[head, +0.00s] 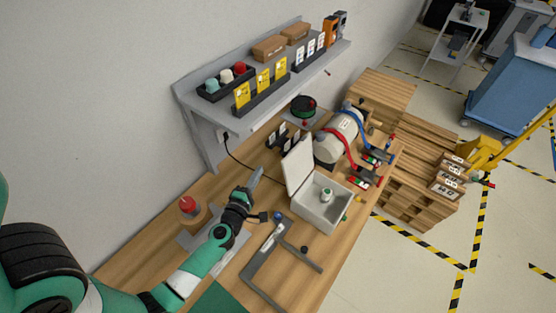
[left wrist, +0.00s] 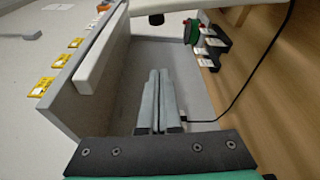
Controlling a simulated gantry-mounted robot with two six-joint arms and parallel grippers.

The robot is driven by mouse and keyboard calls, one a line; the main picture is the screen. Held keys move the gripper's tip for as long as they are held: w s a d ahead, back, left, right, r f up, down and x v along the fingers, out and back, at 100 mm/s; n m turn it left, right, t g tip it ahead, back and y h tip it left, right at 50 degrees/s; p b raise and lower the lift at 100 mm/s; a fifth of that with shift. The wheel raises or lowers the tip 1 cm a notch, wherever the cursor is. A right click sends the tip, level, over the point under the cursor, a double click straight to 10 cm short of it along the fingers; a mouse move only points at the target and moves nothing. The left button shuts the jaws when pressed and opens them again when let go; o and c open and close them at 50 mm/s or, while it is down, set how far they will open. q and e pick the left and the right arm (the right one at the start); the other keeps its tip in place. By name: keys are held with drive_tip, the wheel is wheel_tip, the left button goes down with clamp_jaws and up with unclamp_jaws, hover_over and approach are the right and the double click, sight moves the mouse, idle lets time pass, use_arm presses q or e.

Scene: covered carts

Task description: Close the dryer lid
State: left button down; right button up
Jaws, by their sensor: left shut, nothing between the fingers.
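The dryer (head: 318,206) is a light grey box on the wooden bench in the head view. Its lid (head: 298,166) stands open, tilted up at the back left side of the box. A small green-and-white item (head: 327,195) sits inside the box. My left gripper (head: 259,172) is to the left of the lid, apart from it, with its fingers pointing up and away. In the left wrist view, the fingers (left wrist: 160,73) are shut together with nothing between them. My right gripper is not in view.
A grey wall shelf (head: 262,102) with bins, boxes and yellow cards hangs beyond the gripper. A grey angled bracket (head: 270,262) lies in front of the dryer. A beige cylindrical machine (head: 338,138) with red and blue hoses stands behind it. A red-topped item (head: 188,206) is at left.

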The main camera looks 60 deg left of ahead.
sight(296, 164)
use_arm(q)
drive_tip(key=w+a+b, duration=0.1)
drive_tip(key=w+a, duration=0.2)
drive_tip(key=w, duration=0.6)
drive_tip(key=shift+r, duration=0.15)
drive_tip(key=shift+w+r, duration=0.1)
idle(0.3)
